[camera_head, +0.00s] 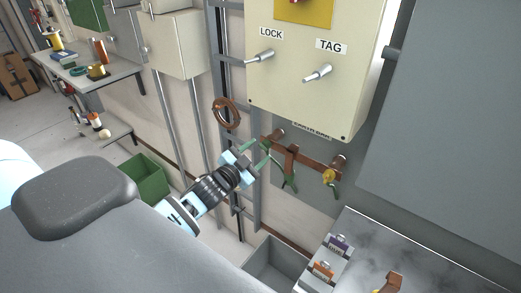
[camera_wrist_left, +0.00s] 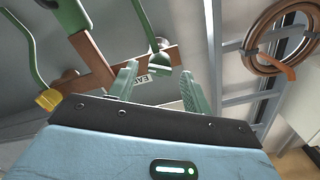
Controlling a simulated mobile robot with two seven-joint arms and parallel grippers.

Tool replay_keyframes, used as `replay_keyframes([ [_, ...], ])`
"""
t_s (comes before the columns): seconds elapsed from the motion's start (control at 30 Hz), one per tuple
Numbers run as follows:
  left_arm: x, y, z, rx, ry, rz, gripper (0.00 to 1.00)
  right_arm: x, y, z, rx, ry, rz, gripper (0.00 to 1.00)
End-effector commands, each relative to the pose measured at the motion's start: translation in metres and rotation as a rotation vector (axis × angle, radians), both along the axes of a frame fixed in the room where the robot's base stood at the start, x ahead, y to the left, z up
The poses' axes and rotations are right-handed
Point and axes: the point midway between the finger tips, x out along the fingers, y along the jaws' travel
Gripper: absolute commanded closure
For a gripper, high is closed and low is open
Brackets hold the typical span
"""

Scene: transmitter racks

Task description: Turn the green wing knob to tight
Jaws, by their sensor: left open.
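A green wing knob (camera_wrist_left: 160,60) sits at one end of the copper earth bar (camera_wrist_left: 104,66), with a green cable running from beside it. In the wrist view it shows between the two green fingers of my left gripper (camera_wrist_left: 157,88), a little beyond their tips. The gripper looks open, with a gap on each side of the knob. In the head view my left gripper (camera_head: 258,156) is at the left end of the copper bar (camera_head: 309,164), and I cannot clearly separate the knob from the fingers. My right gripper is out of view.
A cream box with LOCK and TAG pegs (camera_head: 318,74) hangs above the bar. A brown cable coil (camera_head: 226,101) hangs to the left. Green cable (camera_head: 289,183) and a yellow lug (camera_head: 328,177) hang off the bar. A grey bin (camera_head: 272,262) and a metal worktop (camera_head: 397,243) stand below.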

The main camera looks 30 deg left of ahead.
Motion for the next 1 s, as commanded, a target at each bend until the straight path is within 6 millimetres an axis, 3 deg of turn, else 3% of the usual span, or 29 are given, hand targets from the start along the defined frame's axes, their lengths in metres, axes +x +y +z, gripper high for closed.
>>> replay_keyframes([
  [0.2,-0.034,0.002,-0.003,0.000,0.005,-0.001,0.51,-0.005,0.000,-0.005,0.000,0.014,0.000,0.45],
  [0.4,-0.052,0.004,-0.002,0.000,0.004,0.000,0.51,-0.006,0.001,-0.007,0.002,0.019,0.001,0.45],
  [1.0,-0.057,0.004,0.000,0.000,0.001,0.000,0.51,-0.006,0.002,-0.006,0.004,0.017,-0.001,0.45],
])
